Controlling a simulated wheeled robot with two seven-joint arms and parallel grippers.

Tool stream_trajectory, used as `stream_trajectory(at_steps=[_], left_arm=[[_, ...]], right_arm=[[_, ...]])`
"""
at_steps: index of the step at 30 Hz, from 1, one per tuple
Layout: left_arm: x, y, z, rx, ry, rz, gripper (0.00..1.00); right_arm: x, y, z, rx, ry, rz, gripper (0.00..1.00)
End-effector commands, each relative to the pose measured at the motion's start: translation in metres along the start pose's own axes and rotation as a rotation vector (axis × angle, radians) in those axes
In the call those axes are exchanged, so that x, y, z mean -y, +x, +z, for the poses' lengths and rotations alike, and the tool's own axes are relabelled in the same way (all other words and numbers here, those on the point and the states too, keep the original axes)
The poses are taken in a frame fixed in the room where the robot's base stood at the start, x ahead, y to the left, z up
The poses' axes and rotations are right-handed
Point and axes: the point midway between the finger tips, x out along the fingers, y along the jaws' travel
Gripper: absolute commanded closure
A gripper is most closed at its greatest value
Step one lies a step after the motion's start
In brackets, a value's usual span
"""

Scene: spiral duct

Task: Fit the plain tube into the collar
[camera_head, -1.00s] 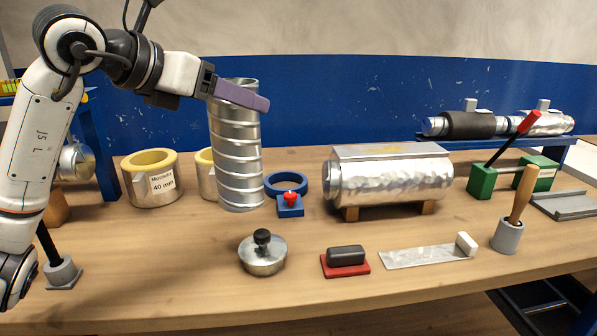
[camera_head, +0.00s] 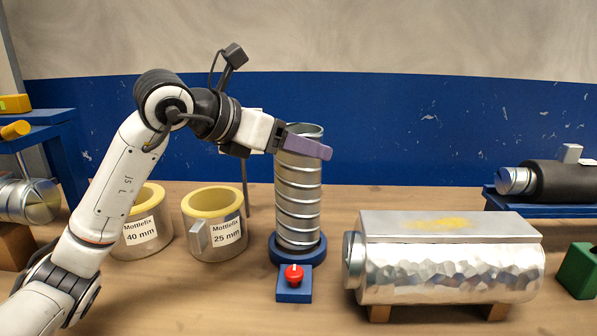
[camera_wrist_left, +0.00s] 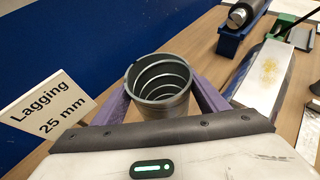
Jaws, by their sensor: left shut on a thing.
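The plain tube (camera_head: 298,195) is a bare silver metal duct with spiral ridges, held upright. My left gripper (camera_head: 303,147) is shut on it near its upper end. The blue round collar (camera_head: 297,261) lies on the bench, with a red knob (camera_head: 293,274) on a blue block at its front. The tube's lower end is at the collar and looks to be within its ring; I cannot tell how deep it sits. The left wrist view looks down into the tube's open top (camera_wrist_left: 160,88) between the purple fingers. My right gripper is not in view.
A foil-covered cylinder (camera_head: 450,272) with a flat top lies on wooden blocks to the right. A black-wrapped duct (camera_head: 560,181) rests on a blue rack further right.

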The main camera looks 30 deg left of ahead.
Motion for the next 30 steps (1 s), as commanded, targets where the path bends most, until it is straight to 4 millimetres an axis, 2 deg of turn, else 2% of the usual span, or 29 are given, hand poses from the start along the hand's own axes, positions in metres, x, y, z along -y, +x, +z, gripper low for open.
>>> stream_trajectory(at_steps=[3,6,19,20,21,23,30], left_arm=[[0.0,0.009,-0.019,-0.003,-0.002,-0.001,0.8],[0.0,0.014,-0.03,0.0,-0.002,-0.001,0.8],[0.0,0.017,-0.036,0.003,0.0,0.001,0.8],[0.0,0.018,-0.037,-0.001,0.0,0.0,0.31],[0.0,0.017,-0.036,-0.001,-0.001,0.0,0.25],[0.0,0.017,-0.036,-0.001,-0.001,0.0,0.15],[0.0,0.017,-0.036,-0.001,-0.001,0.0,0.14]], right_arm=[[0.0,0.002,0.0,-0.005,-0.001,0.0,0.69],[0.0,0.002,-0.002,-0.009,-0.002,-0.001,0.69],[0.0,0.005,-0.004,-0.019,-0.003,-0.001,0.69],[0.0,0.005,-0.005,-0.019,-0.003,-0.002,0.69],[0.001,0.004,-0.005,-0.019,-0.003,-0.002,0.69],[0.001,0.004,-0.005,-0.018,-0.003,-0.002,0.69],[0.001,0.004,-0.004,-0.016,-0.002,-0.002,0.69]])
